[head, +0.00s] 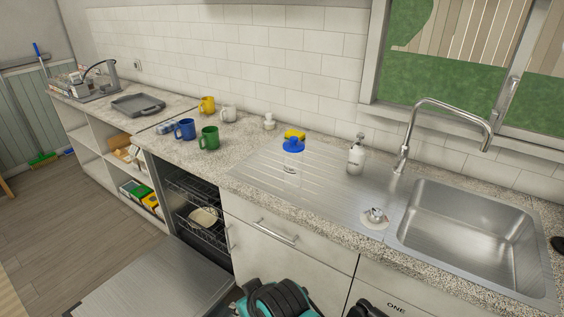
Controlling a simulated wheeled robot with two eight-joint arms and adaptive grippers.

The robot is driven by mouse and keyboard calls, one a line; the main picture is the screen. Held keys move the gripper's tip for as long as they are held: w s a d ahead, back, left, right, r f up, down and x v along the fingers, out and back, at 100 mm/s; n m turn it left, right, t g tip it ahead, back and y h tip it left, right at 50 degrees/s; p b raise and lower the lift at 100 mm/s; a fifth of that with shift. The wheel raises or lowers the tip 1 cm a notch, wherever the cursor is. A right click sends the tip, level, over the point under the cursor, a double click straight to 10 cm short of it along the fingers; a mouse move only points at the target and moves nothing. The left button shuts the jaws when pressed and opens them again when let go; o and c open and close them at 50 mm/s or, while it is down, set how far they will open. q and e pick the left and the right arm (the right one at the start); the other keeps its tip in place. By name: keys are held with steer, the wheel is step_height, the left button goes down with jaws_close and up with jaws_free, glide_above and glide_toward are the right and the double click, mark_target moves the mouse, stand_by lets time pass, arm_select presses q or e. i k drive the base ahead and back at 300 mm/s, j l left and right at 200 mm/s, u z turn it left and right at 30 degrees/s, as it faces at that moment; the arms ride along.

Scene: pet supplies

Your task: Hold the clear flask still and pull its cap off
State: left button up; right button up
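The clear flask (291,174) stands upright on the ribbed steel drainboard left of the sink. Its blue cap (293,145) sits on top of it. The counter shows through its see-through body. Neither of my grippers can be made out in the head view, and nothing is touching the flask or the cap.
A yellow item (294,134) is close behind the flask. Blue (185,129) and green (209,138) mugs stand left. The dishwasher door (155,285) hangs open below.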

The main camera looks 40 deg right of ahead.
mark_target(293, 163)
steer(key=i+z, duration=0.35)
steer(key=i+j+z, duration=0.1)
steer(key=z, duration=0.25)
steer(key=i+j+z, duration=0.2)
steer(key=z, duration=0.15)
